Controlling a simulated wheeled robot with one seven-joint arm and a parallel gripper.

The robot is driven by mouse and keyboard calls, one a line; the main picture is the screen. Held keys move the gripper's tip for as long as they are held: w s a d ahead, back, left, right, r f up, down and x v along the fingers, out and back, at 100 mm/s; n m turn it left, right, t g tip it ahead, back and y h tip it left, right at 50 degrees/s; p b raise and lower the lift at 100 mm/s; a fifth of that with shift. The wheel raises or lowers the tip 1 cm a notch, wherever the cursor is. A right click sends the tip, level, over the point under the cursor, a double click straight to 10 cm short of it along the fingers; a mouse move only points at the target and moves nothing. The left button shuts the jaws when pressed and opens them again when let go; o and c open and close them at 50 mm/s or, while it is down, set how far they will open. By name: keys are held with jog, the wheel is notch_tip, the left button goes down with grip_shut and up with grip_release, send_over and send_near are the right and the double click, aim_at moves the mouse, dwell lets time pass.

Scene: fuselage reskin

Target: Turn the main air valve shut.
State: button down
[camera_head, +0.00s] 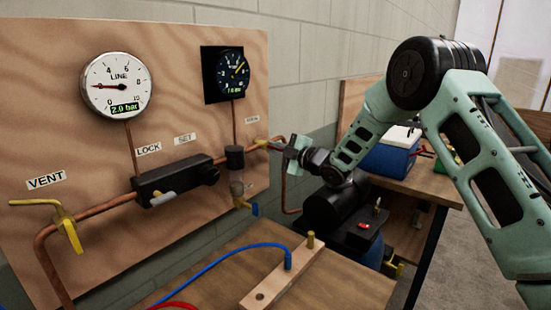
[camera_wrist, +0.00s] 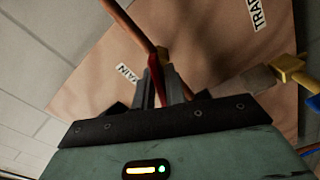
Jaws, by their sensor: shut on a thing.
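The main air valve shows as a brass body (camera_head: 262,143) on the copper pipe at the right edge of the wooden board, below a small label. In the wrist view its red lever handle (camera_wrist: 155,78) sits between my fingers, with a bit of brass (camera_wrist: 163,52) behind it and the MAIN label (camera_wrist: 128,74) beside it. My gripper (camera_head: 285,144) is at the valve, and its fingers (camera_wrist: 162,82) are shut on the red handle. The gripper hides the handle in the head view. I cannot tell the handle's exact angle to the pipe.
The LINE gauge (camera_head: 117,86) reads 2.0 bar; a dark gauge (camera_head: 228,74) hangs right of it. A yellow VENT lever (camera_head: 70,233) and black regulator (camera_head: 175,180) are on the board. The drain valve's blue handle (camera_head: 254,209) is below. A black compressor (camera_head: 338,208) stands close under my arm.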

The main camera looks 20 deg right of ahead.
jog(key=m, duration=0.1)
jog(key=m+b, duration=0.1)
jog(key=m, duration=0.1)
jog(key=shift+d+f, duration=0.1)
jog(key=shift+f, duration=0.1)
jog(key=m+b, duration=0.1)
jog(key=m, duration=0.2)
jog(key=shift+m, duration=0.3)
jog(key=m, duration=0.3)
jog(key=shift+r, duration=0.1)
jog(key=shift+m, duration=1.6)
jog(key=c, duration=1.5)
grip_release()
jog(key=b+v, duration=0.4)
jog(key=v, duration=1.3)
jog(key=shift+s+r+b, duration=0.1)
jog(key=shift+s+b, duration=0.1)
jog(key=shift+b, duration=0.1)
